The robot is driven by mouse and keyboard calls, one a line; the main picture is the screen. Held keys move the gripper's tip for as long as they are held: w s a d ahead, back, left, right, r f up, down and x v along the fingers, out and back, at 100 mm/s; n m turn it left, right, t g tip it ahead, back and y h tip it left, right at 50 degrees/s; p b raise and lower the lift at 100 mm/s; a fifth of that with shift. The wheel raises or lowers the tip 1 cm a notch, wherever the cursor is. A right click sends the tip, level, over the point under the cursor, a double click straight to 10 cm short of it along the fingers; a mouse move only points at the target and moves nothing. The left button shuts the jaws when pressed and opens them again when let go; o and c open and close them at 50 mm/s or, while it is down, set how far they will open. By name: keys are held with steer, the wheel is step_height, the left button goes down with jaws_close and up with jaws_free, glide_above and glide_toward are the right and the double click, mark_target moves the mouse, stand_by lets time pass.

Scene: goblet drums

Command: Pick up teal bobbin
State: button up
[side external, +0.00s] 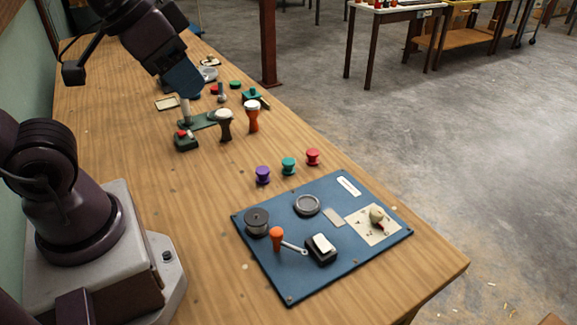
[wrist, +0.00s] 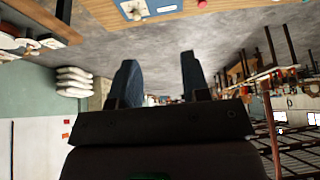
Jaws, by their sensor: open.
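The teal bobbin (side external: 288,165) stands upright on the wooden table in the side external view, between a purple bobbin (side external: 262,175) and a red bobbin (side external: 313,157). My gripper (side external: 184,80) is raised over the far part of the table, up and to the left of the teal bobbin and well apart from it. In the wrist view my gripper (wrist: 162,75) shows two blue fingers spread wide with nothing between them. I cannot make out the teal bobbin in the wrist view.
A blue mat (side external: 285,285) with a spool, a ring, an orange-handled tool and other small parts lies in front of the bobbins. Two goblet drums, dark (side external: 225,127) and orange (side external: 252,118), stand behind them. The table left of the bobbins is clear.

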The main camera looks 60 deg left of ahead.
stand_by(0.4)
steer(key=o, duration=0.5)
steer(key=shift+c, duration=0.2)
